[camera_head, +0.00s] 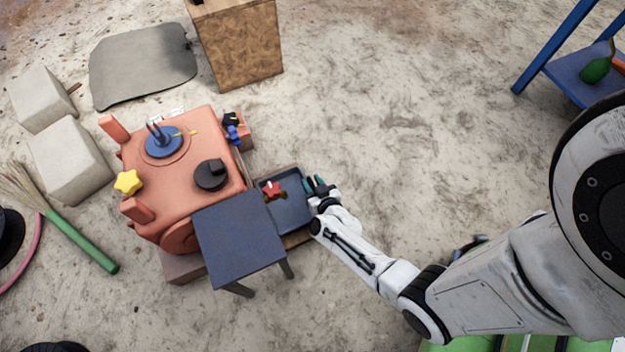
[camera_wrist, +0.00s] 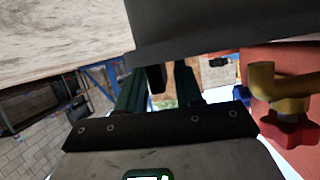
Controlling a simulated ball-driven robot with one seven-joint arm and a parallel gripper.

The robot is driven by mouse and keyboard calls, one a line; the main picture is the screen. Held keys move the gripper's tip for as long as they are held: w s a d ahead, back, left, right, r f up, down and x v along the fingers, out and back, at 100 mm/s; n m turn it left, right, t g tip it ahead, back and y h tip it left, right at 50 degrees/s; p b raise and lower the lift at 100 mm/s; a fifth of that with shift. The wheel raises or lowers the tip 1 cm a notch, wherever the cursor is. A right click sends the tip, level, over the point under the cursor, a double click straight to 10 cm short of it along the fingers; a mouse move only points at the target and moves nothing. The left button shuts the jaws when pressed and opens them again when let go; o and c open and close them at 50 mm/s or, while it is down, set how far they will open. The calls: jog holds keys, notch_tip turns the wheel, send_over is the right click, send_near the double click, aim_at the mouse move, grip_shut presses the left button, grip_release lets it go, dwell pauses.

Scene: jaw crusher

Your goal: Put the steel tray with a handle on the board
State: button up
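My gripper (camera_head: 318,186) is at the tray's right edge. In the wrist view its teal fingers (camera_wrist: 158,92) stand apart, with a dark handle-like piece (camera_wrist: 157,78) between them and gaps visible on both sides. A flat grey sheet (camera_head: 143,65) lies on the ground at upper left; I cannot tell for certain that it is the board.
A dark square-topped stand (camera_head: 240,238) is close to the tray's left. A red star knob (camera_head: 271,190) shows over the tray. Pale blocks (camera_head: 70,160) and a green-handled broom (camera_head: 85,245) lie left. A wooden cabinet (camera_head: 238,45) stands behind. Ground right of centre is clear.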

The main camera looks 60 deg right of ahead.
jog(key=shift+o, duration=0.3)
jog(key=shift+s, duration=0.1)
jog(key=shift+s+a+r+p, duration=0.2)
jog(key=shift+a+r+p, duration=0.05)
jog(key=shift+p, duration=0.05)
jog(key=p+v, duration=0.5)
jog(key=v, duration=0.6)
jog(key=w+a+r+n+g+y, duration=0.3)
jog(key=w+a+r+n+y, duration=0.3)
jog(key=a+r+y, duration=0.25)
jog(key=s+d+r+n+g+h, duration=0.1)
jog(key=s+d+r+g, duration=0.2)
jog(key=s+r+g, duration=0.4)
jog(key=s+r, duration=0.4)
jog(key=r, duration=0.3)
jog(key=shift+d, duration=0.15)
jog(key=shift+o, duration=0.5)
jog(key=shift+w, duration=0.1)
